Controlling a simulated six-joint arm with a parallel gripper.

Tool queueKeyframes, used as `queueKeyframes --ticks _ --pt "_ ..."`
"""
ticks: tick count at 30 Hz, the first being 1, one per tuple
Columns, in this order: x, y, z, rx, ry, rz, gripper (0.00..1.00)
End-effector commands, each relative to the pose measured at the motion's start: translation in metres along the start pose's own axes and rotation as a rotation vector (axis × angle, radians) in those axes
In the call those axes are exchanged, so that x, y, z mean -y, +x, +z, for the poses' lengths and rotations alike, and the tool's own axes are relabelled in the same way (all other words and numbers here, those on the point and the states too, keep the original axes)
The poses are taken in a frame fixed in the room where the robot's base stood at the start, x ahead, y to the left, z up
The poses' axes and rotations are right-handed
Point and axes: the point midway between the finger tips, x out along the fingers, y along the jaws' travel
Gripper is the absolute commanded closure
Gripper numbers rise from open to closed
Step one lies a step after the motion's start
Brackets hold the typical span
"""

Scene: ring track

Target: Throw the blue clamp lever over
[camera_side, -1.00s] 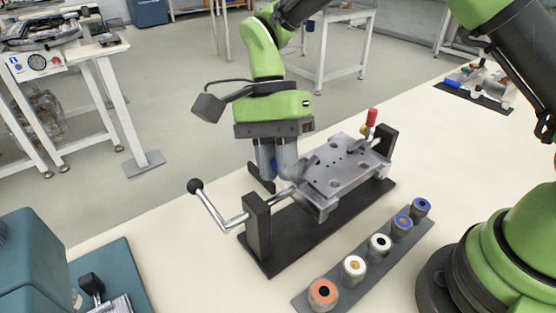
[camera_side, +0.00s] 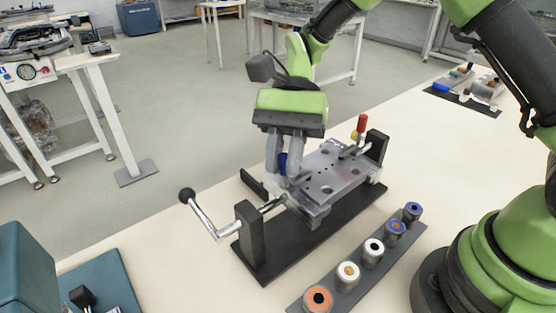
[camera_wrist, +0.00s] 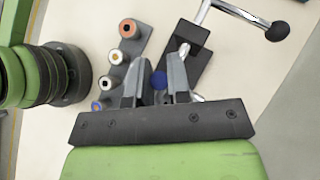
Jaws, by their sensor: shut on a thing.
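The blue clamp lever (camera_side: 282,163) shows as a small blue end at the near-left part of the grey clamp plate (camera_side: 325,180). My gripper (camera_side: 285,172) is above that end of the plate, its two fingers either side of the blue end and shut on it. In the wrist view the blue end (camera_wrist: 158,80) sits between the fingertips (camera_wrist: 155,75). The lever's lower part is hidden by the fingers. A second clamp with a red handle (camera_side: 362,123) stands upright at the plate's far end.
A crank with a black ball knob (camera_side: 187,195) sticks out left of the black end post (camera_side: 249,235). A dark strip with several coloured rollers (camera_side: 347,275) lies in front. A teal mat (camera_side: 115,275) is at lower left. The pale table between is clear.

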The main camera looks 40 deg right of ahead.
Motion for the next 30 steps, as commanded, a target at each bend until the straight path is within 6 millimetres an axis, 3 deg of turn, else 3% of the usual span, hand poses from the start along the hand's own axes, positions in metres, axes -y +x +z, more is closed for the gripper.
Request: queueKeyframes --ticks 9,24,25,27,30 --pt "-0.0034 -0.0046 -0.0035 0.097 -0.049 -0.041 1.00" --pt "-0.0040 -0.0052 -0.0041 0.111 -0.058 -0.046 1.00" --pt "-0.0040 -0.0052 -0.0041 0.111 -0.058 -0.046 0.75" --pt "-0.0040 -0.0051 -0.0041 0.111 -0.058 -0.046 0.59" --pt "-0.0040 -0.0049 -0.0041 0.111 -0.058 -0.046 0.57"
